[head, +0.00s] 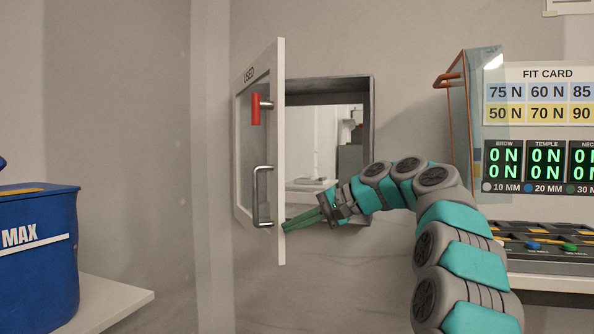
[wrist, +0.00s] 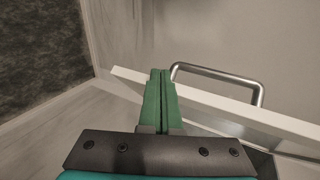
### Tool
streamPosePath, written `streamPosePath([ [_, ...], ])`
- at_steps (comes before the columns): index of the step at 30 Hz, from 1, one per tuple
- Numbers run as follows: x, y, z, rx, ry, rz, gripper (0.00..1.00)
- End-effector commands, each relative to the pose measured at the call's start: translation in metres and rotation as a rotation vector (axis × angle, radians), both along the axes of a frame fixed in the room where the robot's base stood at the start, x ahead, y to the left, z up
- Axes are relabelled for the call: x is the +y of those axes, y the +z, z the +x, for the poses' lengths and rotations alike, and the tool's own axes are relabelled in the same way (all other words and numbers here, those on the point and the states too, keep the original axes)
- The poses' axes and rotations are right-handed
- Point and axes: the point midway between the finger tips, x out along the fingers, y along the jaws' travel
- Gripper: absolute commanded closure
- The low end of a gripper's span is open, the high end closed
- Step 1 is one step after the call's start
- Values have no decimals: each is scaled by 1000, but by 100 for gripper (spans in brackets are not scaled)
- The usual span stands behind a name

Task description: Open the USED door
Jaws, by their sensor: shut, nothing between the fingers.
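The USED door (head: 279,150) stands swung well out from its wall opening (head: 373,140). In the wrist view the closed fingertips (wrist: 160,74) overlap the white door edge (wrist: 215,102), beside the bar handle (wrist: 258,92). I cannot tell whether they touch the door.
A blue bin (head: 40,265) marked MAX stands on a pale shelf (head: 115,300) at the left. At the right are the FIT CARD board (head: 545,74), green readouts (head: 545,155) and a dark tray (head: 550,245). A clear orange-edged panel (head: 470,95) sticks out beside them.

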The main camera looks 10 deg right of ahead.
Motion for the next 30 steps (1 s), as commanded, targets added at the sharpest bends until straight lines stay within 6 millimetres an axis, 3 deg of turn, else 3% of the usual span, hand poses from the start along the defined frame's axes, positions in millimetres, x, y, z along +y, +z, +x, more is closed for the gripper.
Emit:
streamPosePath([
  [3, -27, 31, 5, -59, -6, 118, 100],
  [9, -84, 74, 6, -167, -29, 265, 100],
  [15, -130, 101, -5, -261, -46, 351, 100],
  [21, -132, 104, -4, -280, -45, 367, 100],
  [30, -91, 104, 25, -280, -45, 365, 100],
])
